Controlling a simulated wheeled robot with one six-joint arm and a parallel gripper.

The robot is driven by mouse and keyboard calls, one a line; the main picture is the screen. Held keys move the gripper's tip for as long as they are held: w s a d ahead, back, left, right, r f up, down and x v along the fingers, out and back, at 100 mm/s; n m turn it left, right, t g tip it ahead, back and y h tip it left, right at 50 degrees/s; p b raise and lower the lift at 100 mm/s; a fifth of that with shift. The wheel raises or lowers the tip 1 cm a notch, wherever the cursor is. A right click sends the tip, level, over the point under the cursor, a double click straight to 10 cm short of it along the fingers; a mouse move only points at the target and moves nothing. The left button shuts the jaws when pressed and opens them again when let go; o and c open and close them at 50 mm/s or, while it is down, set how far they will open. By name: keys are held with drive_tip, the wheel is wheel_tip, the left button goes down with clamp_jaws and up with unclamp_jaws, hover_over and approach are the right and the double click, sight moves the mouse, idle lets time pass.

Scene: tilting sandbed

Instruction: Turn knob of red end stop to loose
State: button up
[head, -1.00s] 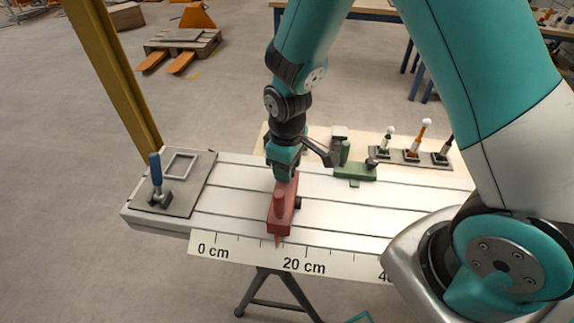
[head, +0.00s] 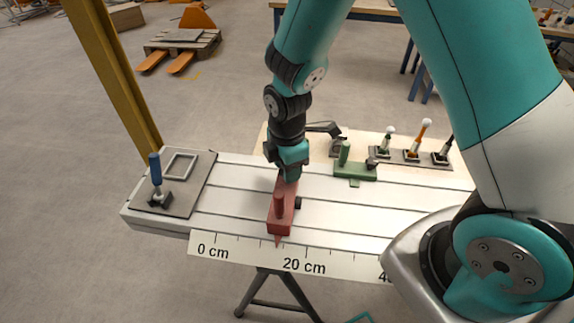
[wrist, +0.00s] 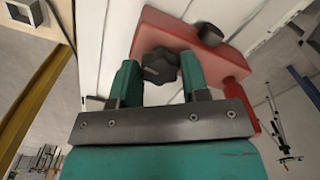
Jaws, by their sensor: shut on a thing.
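The red end stop (head: 281,216) lies on the white slotted bed, its pointer toward the scale, a little left of the 20 cm mark. My gripper (wrist: 157,82) is shut on this knob, one teal finger on each side. The knob's loose or tight marking is not visible.
A green stop (head: 355,170) stands on the bed to the right. Several upright handled tools (head: 412,152) stand on a board behind. A grey plate (head: 190,200) with a blue-handled clamp (head: 156,178) sits at the left end. A yellow post (head: 115,75) rises behind the left end.

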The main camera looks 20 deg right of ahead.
drive_tip(key=shift+n, duration=0.9)
drive_tip(key=o, duration=0.9)
wheel_tip(320, 180, up, 18)
drive_tip(key=shift+f+b, duration=0.25)
drive_tip(key=shift+b, duration=0.45)
